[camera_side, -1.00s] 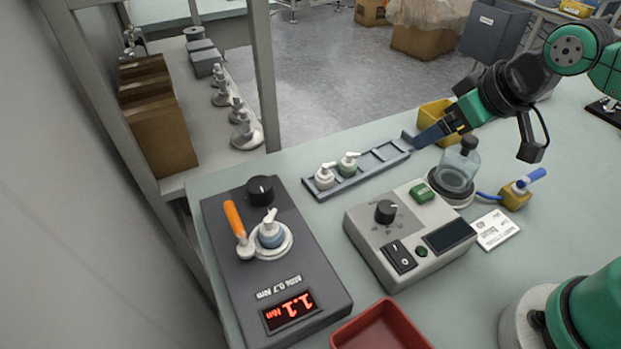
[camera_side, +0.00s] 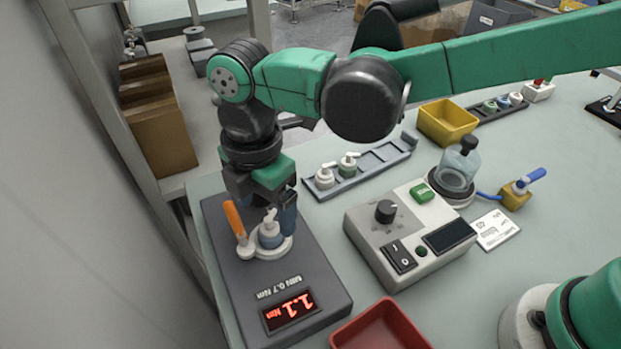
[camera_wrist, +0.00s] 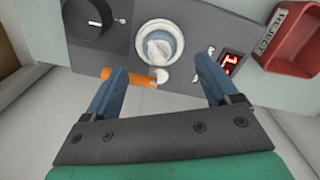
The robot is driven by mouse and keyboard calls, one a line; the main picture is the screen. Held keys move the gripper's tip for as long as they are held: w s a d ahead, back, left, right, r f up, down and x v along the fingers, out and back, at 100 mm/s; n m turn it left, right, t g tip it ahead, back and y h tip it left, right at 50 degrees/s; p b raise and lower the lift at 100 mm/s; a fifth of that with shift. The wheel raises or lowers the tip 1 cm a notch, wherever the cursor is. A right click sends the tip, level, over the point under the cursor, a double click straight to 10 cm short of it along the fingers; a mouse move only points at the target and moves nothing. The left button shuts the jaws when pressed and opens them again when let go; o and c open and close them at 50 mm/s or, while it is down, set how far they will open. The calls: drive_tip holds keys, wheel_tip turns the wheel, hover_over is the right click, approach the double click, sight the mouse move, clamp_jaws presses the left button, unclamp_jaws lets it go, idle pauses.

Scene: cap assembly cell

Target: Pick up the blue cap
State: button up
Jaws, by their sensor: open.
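The blue cap (camera_side: 269,237), with a white nozzle, stands upright in the round white holder of the dark torque tester, beside an orange-handled lever. It also shows in the wrist view (camera_wrist: 159,47), in the white ring. My gripper (camera_side: 267,212) is over the tester at the cap, its blue fingers pointing down. In the wrist view my gripper (camera_wrist: 162,70) is open, fingers wide apart and nothing between them, with the cap just beyond the tips near the middle. One finger is partly hidden in the side view.
The orange handle (camera_wrist: 130,77) lies close to the left finger in the wrist view. The tester display (camera_side: 290,311) reads 1.1 Nm. Right of it are a rack (camera_side: 375,165) with white and green pump caps, a grey control box (camera_side: 372,232), a bottle (camera_side: 461,160) and a red bin (camera_side: 382,330).

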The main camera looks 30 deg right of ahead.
sight(268, 220)
drive_tip(key=shift+f, duration=2)
drive_tip(key=c, duration=0.9)
